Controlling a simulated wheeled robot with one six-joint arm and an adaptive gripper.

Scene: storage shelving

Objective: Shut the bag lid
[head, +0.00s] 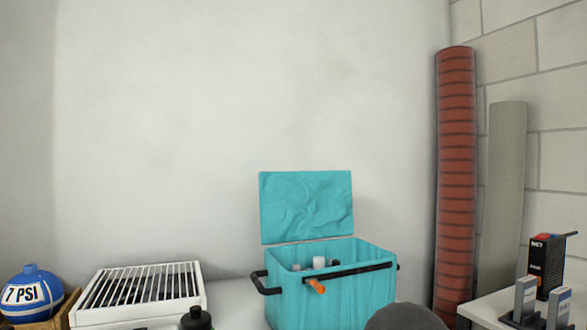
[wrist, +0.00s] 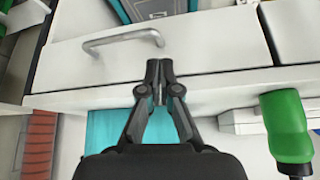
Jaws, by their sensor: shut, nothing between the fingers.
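The teal bag (head: 335,295) stands on the white surface by the wall in the head view. Its lid (head: 306,207) is raised, standing nearly upright at the back, and the top is open. White items show inside. A black bar runs along the front, with an orange piece on it. My gripper (wrist: 158,68) is shut and empty in the wrist view, in front of a white drawer front. A teal surface (wrist: 108,130) shows behind the fingers; I cannot tell which part of the bag it is. The gripper's fingers do not show in the head view.
A white slatted box (head: 138,290) and a blue ball-shaped container (head: 31,292) stand left of the bag. A red ribbed tube (head: 456,180) stands at right. The wrist view shows a drawer handle (wrist: 122,40) and a green object (wrist: 287,125) near my gripper.

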